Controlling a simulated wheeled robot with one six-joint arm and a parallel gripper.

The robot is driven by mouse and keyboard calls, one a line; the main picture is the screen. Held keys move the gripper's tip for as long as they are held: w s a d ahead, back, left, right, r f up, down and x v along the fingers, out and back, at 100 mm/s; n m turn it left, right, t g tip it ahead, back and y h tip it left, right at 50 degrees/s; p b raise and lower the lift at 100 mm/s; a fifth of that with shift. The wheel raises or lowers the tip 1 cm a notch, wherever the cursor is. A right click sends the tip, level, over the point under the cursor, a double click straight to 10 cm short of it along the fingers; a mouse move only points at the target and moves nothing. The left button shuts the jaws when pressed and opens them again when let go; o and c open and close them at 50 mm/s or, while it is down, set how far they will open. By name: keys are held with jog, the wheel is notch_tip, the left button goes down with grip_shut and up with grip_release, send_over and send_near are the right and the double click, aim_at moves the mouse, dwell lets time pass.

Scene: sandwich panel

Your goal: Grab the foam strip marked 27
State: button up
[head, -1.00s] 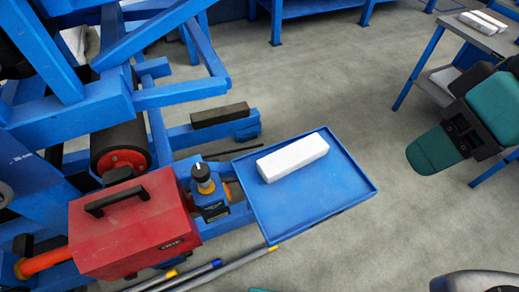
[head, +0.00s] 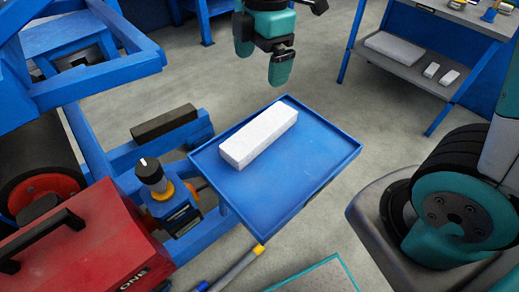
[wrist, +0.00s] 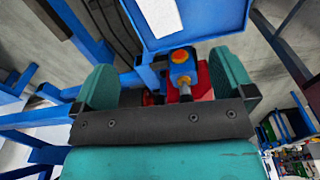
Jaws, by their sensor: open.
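A white foam strip (head: 258,138) lies flat on the blue tray (head: 270,192), towards its back left part. No number can be read on it, so I cannot tell whether it is marked 27. My gripper (head: 262,65) is open and empty, up beyond the tray's far edge and apart from the strip. In the wrist view the teal fingers (wrist: 166,84) are spread wide with nothing between them. The strip (wrist: 160,16) shows there at the top edge, partly cut off, on the tray (wrist: 205,32).
A red machine box (head: 85,245) and a knob-topped blue-and-orange unit (head: 165,195) stand left of the tray. A dark bar (head: 164,122) lies on the blue frame. A grey shelf (head: 415,72) at the back right holds a white slab (head: 394,48) and small white blocks.

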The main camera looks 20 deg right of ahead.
notch_tip(320, 180, down, 4)
jog(key=w+f+n+b, duration=0.1)
jog(key=w+n, duration=0.2)
send_over(261, 128)
jog(key=shift+h, duration=0.3)
jog(key=f, duration=0.5)
jog(key=f+b, duration=0.1)
jog(key=f, duration=0.4)
jog(key=shift+w+a+f, duration=0.15)
jog(key=shift+w+a, duration=0.05)
jog(key=f, duration=0.5)
jog(key=shift+s+d+f, duration=0.15)
jog(key=shift+d+f, duration=0.05)
jog(key=shift+f, duration=0.15)
jog(key=c, duration=1)
